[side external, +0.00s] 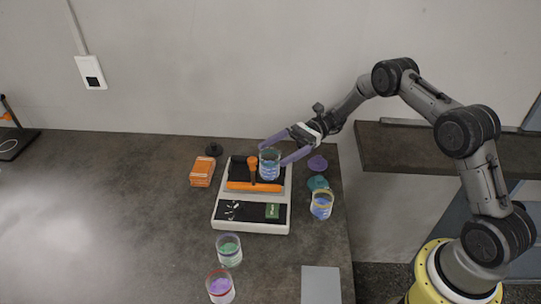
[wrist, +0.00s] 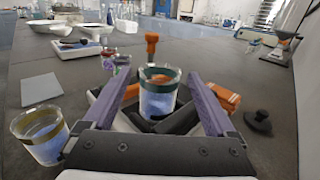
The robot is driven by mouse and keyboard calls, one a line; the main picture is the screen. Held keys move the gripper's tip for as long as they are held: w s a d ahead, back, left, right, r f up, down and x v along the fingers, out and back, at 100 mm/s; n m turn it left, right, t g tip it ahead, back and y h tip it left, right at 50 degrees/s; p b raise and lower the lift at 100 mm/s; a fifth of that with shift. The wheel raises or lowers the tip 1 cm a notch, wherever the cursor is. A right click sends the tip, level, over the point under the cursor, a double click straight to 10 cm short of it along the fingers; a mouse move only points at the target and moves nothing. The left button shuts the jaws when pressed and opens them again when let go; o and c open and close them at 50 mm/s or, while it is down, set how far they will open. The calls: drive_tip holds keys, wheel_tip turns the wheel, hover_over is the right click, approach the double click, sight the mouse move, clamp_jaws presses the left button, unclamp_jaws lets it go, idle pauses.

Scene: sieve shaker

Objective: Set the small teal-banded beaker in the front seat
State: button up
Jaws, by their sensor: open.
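The teal-banded beaker (side external: 269,167), clear with blue-and-white contents, stands upright on the black top of the white shaker (side external: 225,224), beside the orange bar and knob (side external: 253,184). In the wrist view the beaker (wrist: 158,99) is between my purple fingers, with a gap visible on each side. My gripper (side external: 272,154) is open and reaches in from the right at the beaker's height; it also shows in the wrist view (wrist: 158,76). The beaker's base and the seat under it are partly hidden.
A yellow-banded beaker (side external: 321,207) stands right of the shaker, near teal (side external: 318,183) and purple (side external: 317,163) lids. Two more beakers (side external: 229,250) (side external: 220,287) stand in front. An orange box (side external: 202,172) and black lid (side external: 214,149) lie left.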

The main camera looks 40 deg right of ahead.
drive_tip(key=shift+d, duration=1.15)
drive_tip(key=s+a+r+n+g+h, duration=0.25)
drive_tip(key=s+r, duration=0.25)
drive_tip(key=r, duration=0.7)
drive_tip(key=s+a+r+n+h, duration=0.1)
drive_tip(key=s+r+n+h, duration=0.15)
drive_tip(key=s, duration=0.25)
drive_tip(key=s+a+r+n+h, duration=0.1)
drive_tip(key=s+n+h, duration=0.2)
drive_tip(key=s+h, duration=0.1)
drive_tip(key=s+d+n+t+h, duration=0.4)
drive_tip(key=s+n, duration=0.1)
drive_tip(key=s, duration=0.4)
drive_tip(key=s+d+r+n+t+h, duration=0.1)
drive_tip(key=s+d+n+t+h, duration=0.3)
drive_tip(key=s, duration=0.5)
drive_tip(key=shift+d+n+h, duration=0.4)
drive_tip(key=shift+n+h, duration=0.1)
